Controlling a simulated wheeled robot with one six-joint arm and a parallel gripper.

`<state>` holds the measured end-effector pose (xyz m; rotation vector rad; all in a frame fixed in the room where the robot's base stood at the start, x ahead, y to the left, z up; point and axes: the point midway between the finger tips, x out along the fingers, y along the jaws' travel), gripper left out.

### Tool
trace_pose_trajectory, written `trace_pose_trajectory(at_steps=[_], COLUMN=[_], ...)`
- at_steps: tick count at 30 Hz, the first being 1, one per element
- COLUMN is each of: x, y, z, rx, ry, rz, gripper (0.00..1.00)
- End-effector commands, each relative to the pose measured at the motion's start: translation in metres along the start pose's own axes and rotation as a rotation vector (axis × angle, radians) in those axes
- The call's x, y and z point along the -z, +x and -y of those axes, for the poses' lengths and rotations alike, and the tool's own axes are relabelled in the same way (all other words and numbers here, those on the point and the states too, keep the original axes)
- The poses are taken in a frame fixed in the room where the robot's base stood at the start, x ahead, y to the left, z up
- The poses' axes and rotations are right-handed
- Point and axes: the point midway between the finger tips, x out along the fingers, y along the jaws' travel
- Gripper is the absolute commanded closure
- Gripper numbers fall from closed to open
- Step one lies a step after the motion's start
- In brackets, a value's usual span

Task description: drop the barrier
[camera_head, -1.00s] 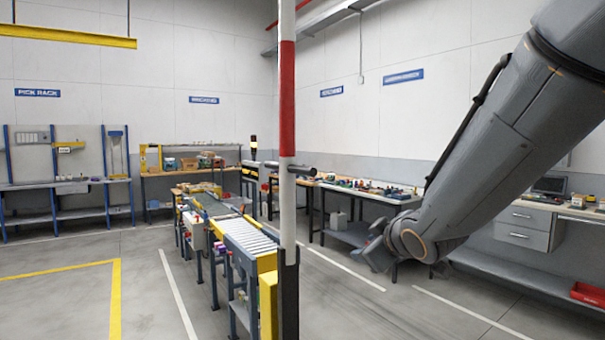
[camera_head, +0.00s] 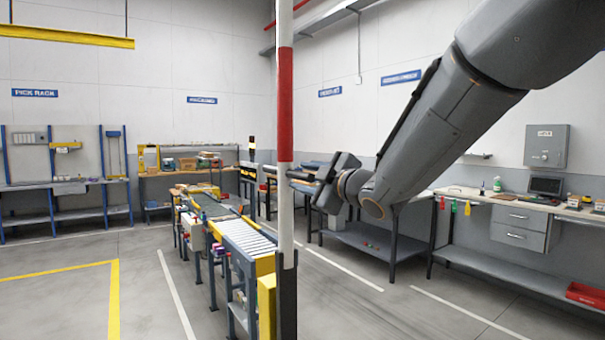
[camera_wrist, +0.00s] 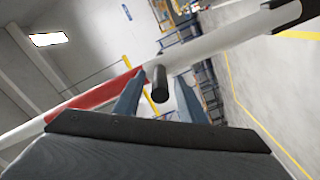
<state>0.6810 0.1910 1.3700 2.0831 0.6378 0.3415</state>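The barrier (camera_head: 286,100) is a red and white pole standing upright in the head view, its lower end in a dark post (camera_head: 288,300). In the wrist view the barrier (camera_wrist: 225,50) crosses at a slant. A short dark handle (camera_wrist: 160,85) sticks out from it toward my gripper. My gripper (camera_head: 304,182) is beside the pole at handle height. In the wrist view its two blue-grey fingers are apart, one on each side of the handle, with visible gaps. In the head view my gripper mostly hides the handle.
A roller conveyor (camera_head: 245,238) with a yellow end stands just left of and behind the pole. A red bin (camera_head: 585,293) sits low at right. The floor at front left is open.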

Motion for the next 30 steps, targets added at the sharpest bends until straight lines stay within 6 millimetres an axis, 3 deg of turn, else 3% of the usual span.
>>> trace_pose_trajectory(at_steps=[13, 20, 30], x=[-0.0003, -0.0004, -0.0024], y=[0.0101, 0.0099, 0.0117], z=[0.0002, 0.0002, 0.0001], rx=[-0.001, -0.001, -0.003], ry=[0.001, 0.001, -0.007], rz=[0.001, 0.001, 0.005], gripper=[0.63, 1.00, 1.00])
